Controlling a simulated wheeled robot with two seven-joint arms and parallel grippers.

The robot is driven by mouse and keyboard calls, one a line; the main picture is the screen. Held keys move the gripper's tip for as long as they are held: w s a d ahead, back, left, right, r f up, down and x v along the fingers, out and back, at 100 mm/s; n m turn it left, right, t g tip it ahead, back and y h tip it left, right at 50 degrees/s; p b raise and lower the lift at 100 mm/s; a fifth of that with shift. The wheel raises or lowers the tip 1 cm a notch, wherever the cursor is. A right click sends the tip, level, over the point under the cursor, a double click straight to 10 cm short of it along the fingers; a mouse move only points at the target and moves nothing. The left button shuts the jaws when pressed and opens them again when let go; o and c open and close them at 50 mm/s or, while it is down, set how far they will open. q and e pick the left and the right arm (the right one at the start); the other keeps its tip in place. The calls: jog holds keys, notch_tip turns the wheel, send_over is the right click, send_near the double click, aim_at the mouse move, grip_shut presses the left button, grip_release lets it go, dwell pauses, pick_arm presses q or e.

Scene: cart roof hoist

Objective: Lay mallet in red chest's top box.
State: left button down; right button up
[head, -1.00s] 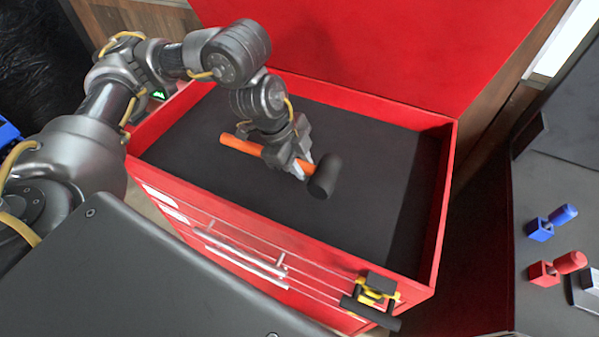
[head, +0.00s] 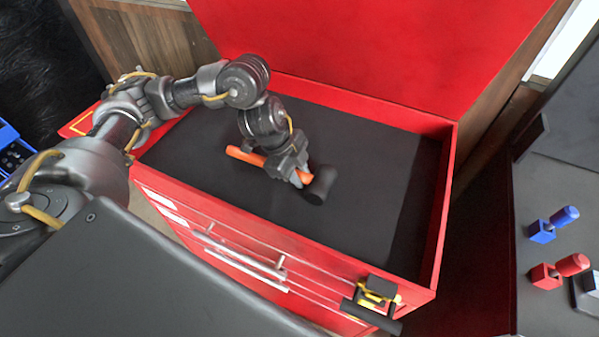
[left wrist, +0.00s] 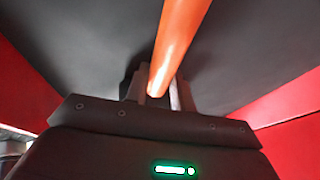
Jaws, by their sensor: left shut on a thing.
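The mallet has an orange handle (head: 245,155) and a black head (head: 320,185). My left gripper (head: 298,178) is shut on the mallet's handle near its head, inside the walls of the red chest's open top box (head: 375,150). The box has a dark floor and red walls. The mallet is low over the floor; I cannot tell whether it touches. In the left wrist view, the orange handle (left wrist: 178,45) runs up from between the fingers (left wrist: 160,92), with the dark floor behind it.
The red lid (head: 370,45) stands open at the back. At right, a dark surface holds a blue-handled thing (head: 553,224) and a red-handled thing (head: 558,270). The box's right part is clear.

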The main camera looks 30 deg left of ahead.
pick_arm(q)
jog(key=c, duration=1.2)
grip_release()
jog(key=v, duration=1.2)
jog(key=shift+s, duration=0.1)
